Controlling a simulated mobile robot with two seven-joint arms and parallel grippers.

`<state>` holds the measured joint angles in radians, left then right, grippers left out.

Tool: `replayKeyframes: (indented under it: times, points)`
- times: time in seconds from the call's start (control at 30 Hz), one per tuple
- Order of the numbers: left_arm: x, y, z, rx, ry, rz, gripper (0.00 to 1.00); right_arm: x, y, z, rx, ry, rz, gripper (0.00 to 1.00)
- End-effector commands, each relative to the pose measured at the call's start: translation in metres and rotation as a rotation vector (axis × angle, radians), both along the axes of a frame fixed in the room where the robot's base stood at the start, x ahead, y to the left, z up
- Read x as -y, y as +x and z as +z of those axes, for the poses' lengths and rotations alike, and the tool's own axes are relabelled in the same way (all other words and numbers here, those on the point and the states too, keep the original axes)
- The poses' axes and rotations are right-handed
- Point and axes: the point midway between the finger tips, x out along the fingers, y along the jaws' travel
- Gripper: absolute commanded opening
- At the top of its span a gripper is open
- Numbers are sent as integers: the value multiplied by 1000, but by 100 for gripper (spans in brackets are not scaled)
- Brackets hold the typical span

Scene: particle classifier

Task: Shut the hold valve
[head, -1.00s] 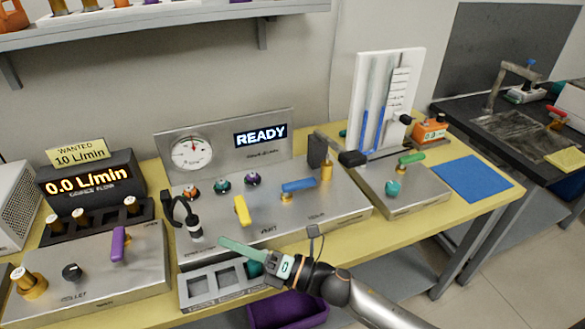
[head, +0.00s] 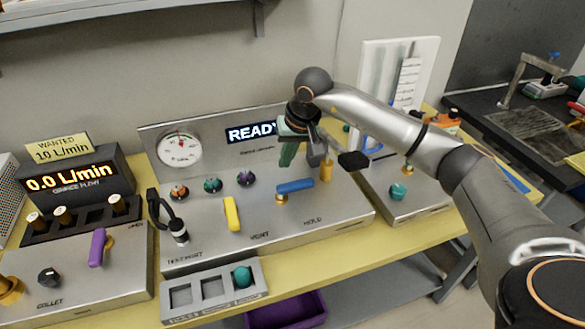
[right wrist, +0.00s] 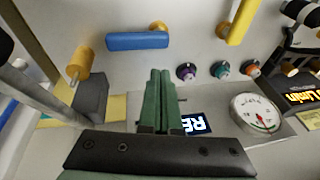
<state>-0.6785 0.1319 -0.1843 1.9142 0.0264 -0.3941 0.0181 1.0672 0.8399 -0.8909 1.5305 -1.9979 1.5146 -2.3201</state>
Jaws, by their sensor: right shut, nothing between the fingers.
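The hold valve has a blue lever handle (head: 295,186) on a brass stem, on the steel panel behind the HOLD label. The handle lies roughly crosswise along the panel. In the right wrist view the blue handle (right wrist: 137,41) is beyond the fingertips, with clear space between. My right gripper (head: 287,158) points down over the back of the panel, just behind the handle and in front of the READY display (head: 250,132). Its green fingers (right wrist: 160,75) are shut together and empty. My left gripper is out of view.
A yellow vent lever (head: 232,213) stands left of the blue handle. A brass post (head: 326,170) and a dark block are close on its right. Purple, teal and orange knobs (head: 246,178) line the panel's back. My right arm covers part of the right-hand unit.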

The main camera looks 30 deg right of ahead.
Motion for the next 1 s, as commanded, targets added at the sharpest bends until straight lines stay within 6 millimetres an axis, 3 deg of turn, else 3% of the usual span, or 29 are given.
replayKeyframes:
  times: [0.03,0.1,0.2,0.57,0.77,1.0]
  points:
    - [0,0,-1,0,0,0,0,18,3,9,11,-65,9,0]
    - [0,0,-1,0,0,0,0,34,4,18,15,-131,22,0]
    - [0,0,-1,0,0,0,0,47,4,24,16,-181,30,0]
    - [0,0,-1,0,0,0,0,49,4,25,15,-192,33,0]
    - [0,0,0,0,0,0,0,50,9,8,12,-190,33,0]
    - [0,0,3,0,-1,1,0,53,25,-36,12,-187,32,0]
